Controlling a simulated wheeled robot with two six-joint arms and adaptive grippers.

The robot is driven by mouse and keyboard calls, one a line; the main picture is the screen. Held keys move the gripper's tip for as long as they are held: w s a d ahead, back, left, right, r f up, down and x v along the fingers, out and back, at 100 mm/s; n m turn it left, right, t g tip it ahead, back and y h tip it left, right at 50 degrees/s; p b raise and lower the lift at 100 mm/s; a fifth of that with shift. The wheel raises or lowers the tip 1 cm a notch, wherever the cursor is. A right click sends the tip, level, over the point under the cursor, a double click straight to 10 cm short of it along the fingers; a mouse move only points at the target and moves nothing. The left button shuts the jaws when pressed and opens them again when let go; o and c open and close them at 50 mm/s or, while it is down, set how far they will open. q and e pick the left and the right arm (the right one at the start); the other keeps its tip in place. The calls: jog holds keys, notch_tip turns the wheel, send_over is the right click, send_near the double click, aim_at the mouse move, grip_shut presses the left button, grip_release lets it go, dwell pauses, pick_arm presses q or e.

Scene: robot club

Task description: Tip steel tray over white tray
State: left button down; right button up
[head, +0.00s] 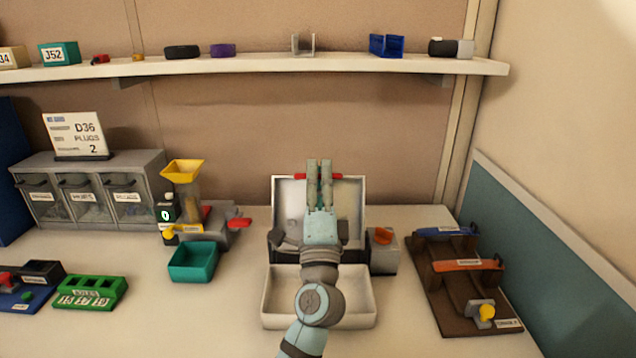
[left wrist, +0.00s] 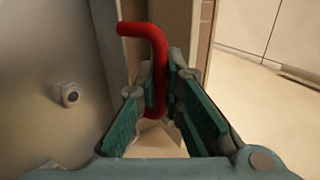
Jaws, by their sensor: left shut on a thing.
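The steel tray (head: 290,205) stands tipped up steeply on its dark base at the back, its pale inside facing me. A red handle (head: 301,176) runs along its top edge. My left gripper (head: 320,172) is at that edge, shut on the handle; the left wrist view shows the red bar (left wrist: 158,65) between the green-padded fingers. The white tray (head: 284,289) lies flat on the table just in front of the steel tray. My arm hides its middle, and I see no contents in the visible part. My right gripper is not in view.
A teal bin (head: 193,262) and a yellow-hopper dispenser (head: 183,172) stand left. A brown rack (head: 465,280) is at the right. A shelf (head: 260,65) spans the wall above.

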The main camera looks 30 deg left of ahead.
pick_arm(q)
jog(key=shift+t+y, duration=0.4)
jog(key=shift+t, duration=0.2)
jog(key=s+d+b, duration=0.1)
jog(key=b, duration=0.1)
jog(key=s+d+b, duration=0.1)
jog(key=s+b, duration=0.2)
jog(key=shift+s+d+f+b, duration=0.15)
jog(key=shift+d+f+b, duration=0.2)
jog(key=shift+d+b, duration=0.05)
